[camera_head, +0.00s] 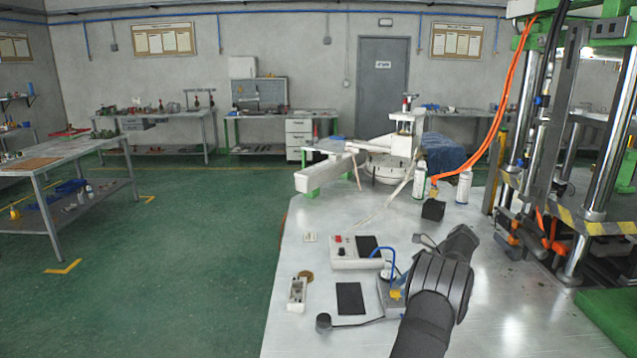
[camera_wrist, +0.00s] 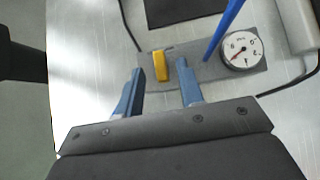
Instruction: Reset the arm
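Just ahead of the fingertips is a yellow switch or lever (camera_wrist: 160,67) on a grey plate (camera_wrist: 205,71). A round white pressure gauge (camera_wrist: 242,48) and a blue tube (camera_wrist: 224,28) are on the same plate. In the head view my dark arm (camera_head: 437,290) reaches over the table from the lower right. It partly covers the gauge unit, whose yellow part (camera_head: 395,294) shows beside it. My fingers cannot be made out there.
The metal table (camera_head: 330,235) holds a control box (camera_head: 355,253), a black pad (camera_head: 350,298), a small white device (camera_head: 297,293), a black block (camera_head: 433,210) and white bottles (camera_head: 464,186). A tall press (camera_head: 590,130) stands at right. The table's left-middle is mostly clear.

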